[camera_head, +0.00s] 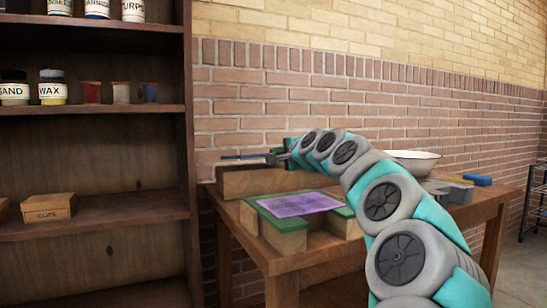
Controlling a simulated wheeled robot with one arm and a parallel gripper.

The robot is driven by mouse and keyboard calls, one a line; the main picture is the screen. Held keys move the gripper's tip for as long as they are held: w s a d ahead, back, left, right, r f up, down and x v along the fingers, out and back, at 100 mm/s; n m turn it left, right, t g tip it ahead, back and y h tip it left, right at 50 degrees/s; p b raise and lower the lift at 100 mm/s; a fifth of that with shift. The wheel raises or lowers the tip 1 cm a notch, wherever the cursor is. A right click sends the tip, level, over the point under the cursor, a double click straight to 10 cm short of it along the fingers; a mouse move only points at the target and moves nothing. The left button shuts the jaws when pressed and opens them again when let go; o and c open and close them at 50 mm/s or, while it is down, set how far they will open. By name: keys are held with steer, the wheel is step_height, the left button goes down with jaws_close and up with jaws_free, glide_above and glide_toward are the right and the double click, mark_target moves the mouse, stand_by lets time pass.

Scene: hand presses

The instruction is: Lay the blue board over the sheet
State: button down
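The purple sheet (300,204) lies flat on a low wooden press with green-topped blocks (284,224) at the table's front left. The blue board (242,157) shows almost edge-on as a thin, roughly level blue strip, behind and to the left of the sheet. It is above a long wooden block (250,180). My gripper (270,158) is at the board's right end and appears shut on it. The fingers are small in this view, and my arm hides part of the table behind it.
A white bowl (414,160) and a blue-handled tool (478,180) are at the table's right, beyond my arm. A dark shelf (120,109) with jars and a wooden box (49,207) stands at the left. A brick wall is behind the table.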

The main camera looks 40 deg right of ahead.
steer(key=shift+s+a+r, duration=0.1)
steer(key=shift+s+r, duration=0.1)
steer(key=shift+s, duration=0.2)
steer(key=shift+f+b+v, duration=0.4)
steer(key=shift+b+v, duration=0.25)
steer(key=shift+v, duration=1.8)
steer(key=shift+f+b+v, duration=0.35)
steer(key=shift+b+v, duration=0.25)
steer(key=shift+v, duration=1.85)
steer(key=shift+f+b+v, duration=0.4)
steer(key=shift+b+v, duration=0.25)
steer(key=shift+v, duration=1.85)
steer(key=shift+s, duration=0.15)
